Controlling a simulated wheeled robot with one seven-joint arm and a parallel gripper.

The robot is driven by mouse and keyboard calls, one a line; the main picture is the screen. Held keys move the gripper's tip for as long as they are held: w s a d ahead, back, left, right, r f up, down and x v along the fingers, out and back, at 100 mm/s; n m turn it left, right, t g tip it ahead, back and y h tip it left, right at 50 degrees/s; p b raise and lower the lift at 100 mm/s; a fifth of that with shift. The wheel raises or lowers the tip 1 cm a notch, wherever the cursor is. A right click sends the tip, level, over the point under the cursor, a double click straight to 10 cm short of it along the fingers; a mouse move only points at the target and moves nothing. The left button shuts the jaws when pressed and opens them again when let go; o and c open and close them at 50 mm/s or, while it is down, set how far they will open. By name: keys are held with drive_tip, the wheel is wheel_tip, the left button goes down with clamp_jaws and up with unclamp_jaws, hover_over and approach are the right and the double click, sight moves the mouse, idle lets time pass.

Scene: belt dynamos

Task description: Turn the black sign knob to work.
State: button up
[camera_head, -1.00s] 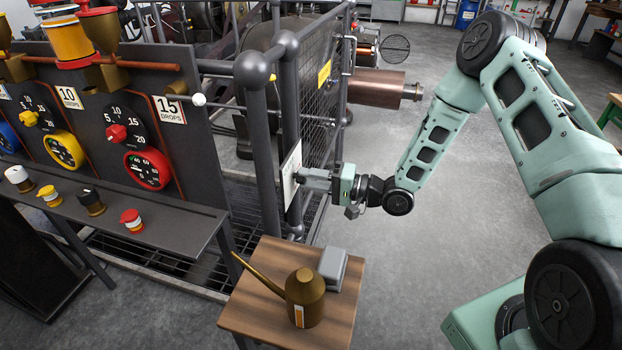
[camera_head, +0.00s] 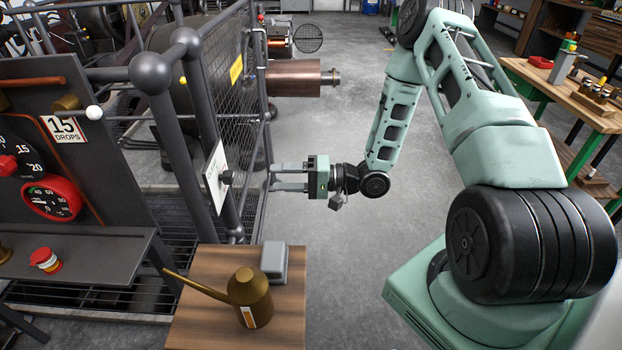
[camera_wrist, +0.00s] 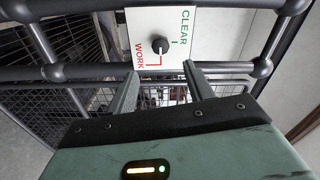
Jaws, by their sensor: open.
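The white sign (camera_head: 213,180) hangs on the grey rail fence. Its black knob (camera_head: 227,177) sticks out toward my gripper. In the wrist view the sign (camera_wrist: 207,40) reads CLEAR in green at upper right and WORK in red at lower left, with the knob (camera_wrist: 160,45) between them. I cannot tell clearly which way the knob points. My gripper (camera_head: 272,179) is open and level with the knob, to its right, with a gap between them. In the wrist view the open fingers (camera_wrist: 160,76) lie below the knob, one on each side of its line, holding nothing.
A wooden stand (camera_head: 285,322) with a brass oil can (camera_head: 250,297) and a grey box (camera_head: 274,262) is below my gripper. Mesh fence and grey posts (camera_head: 165,150) stand close behind the sign. A workbench (camera_head: 555,85) is at right. The floor between is clear.

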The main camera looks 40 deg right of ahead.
drive_tip(key=v, duration=0.6)
drive_tip(key=shift+s+d, duration=0.25)
